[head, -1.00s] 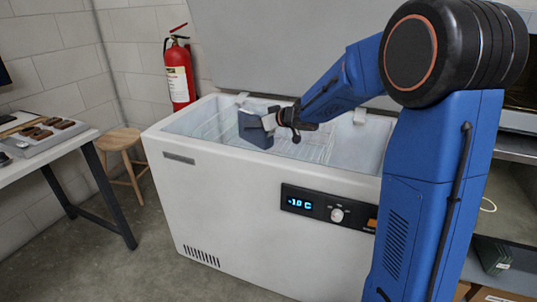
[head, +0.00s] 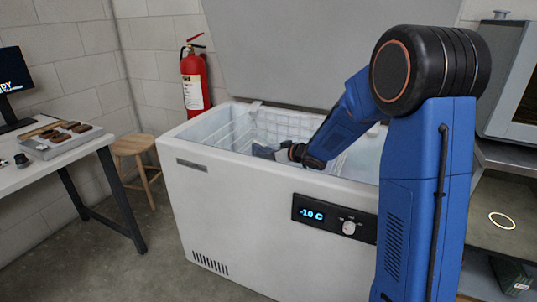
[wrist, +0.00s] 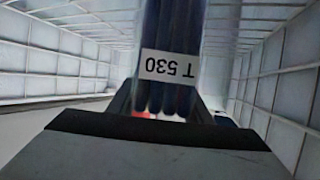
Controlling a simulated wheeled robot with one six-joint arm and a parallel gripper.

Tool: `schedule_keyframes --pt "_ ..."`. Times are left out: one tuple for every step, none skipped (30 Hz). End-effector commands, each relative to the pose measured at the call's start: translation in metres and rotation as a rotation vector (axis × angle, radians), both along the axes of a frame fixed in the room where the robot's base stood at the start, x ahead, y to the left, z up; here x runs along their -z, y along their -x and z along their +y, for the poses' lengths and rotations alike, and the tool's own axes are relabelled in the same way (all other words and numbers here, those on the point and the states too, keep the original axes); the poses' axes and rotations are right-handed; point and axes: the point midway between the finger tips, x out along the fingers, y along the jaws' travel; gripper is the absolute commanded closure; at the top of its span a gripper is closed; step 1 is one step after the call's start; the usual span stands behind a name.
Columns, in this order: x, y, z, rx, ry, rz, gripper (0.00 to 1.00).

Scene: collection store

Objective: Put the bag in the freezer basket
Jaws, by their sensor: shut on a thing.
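My gripper (head: 282,151) reaches over the front rim of the open white chest freezer (head: 262,222) and is shut on the bag (head: 263,152). In the head view only a small blue-grey part of the bag shows; the freezer's rim hides its lower part. In the wrist view the bag (wrist: 175,25) is dark blue, with folds and a white label reading T 530, between the fingers of my gripper (wrist: 163,108). The white wire freezer basket (head: 238,132) stands inside the freezer. Its wire walls (wrist: 55,72) rise on both sides of the bag. The bag's underside is hidden.
The freezer lid (head: 290,50) stands open behind. A fire extinguisher (head: 195,80) hangs on the wall at the back left. A wooden stool (head: 133,147) and a desk with a tray (head: 62,142) stand left. A shelf unit (head: 510,170) is at the right.

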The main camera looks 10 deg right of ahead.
Motion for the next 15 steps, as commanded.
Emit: schedule_keyframes --pt "-0.0008 -0.0002 0.0000 0.000 -0.001 -0.001 0.89" --pt "-0.0008 -0.0002 0.0000 0.000 -0.001 -0.001 0.89" --pt "-0.0007 -0.0001 0.0001 0.000 -0.001 -0.001 0.89" --pt "-0.0002 -0.0002 0.0001 0.000 -0.001 -0.001 0.89" --pt "0.0004 -0.0001 0.0001 0.000 -0.001 -0.001 0.89" --pt "0.0014 -0.0002 0.0001 0.000 -0.001 0.000 0.89" --pt "0.0022 -0.0001 0.0000 0.000 -0.001 0.000 0.52" --pt "0.0019 -0.0001 0.0000 0.000 -0.001 0.000 0.45" --pt "0.0019 -0.0001 0.0000 0.000 -0.001 0.000 0.36" --pt "0.0017 0.0000 0.0000 0.000 -0.001 0.000 0.36" --pt "0.0017 0.0000 0.0000 0.000 -0.001 0.000 0.36" --pt "0.0018 0.0000 0.0000 0.000 -0.001 0.000 0.36" --pt "0.0018 0.0000 0.0000 0.000 -0.001 0.000 0.36" --pt "0.0018 0.0000 0.0000 0.000 -0.001 0.000 0.36" --pt "0.0018 0.0000 0.0000 0.000 -0.001 0.000 0.36"
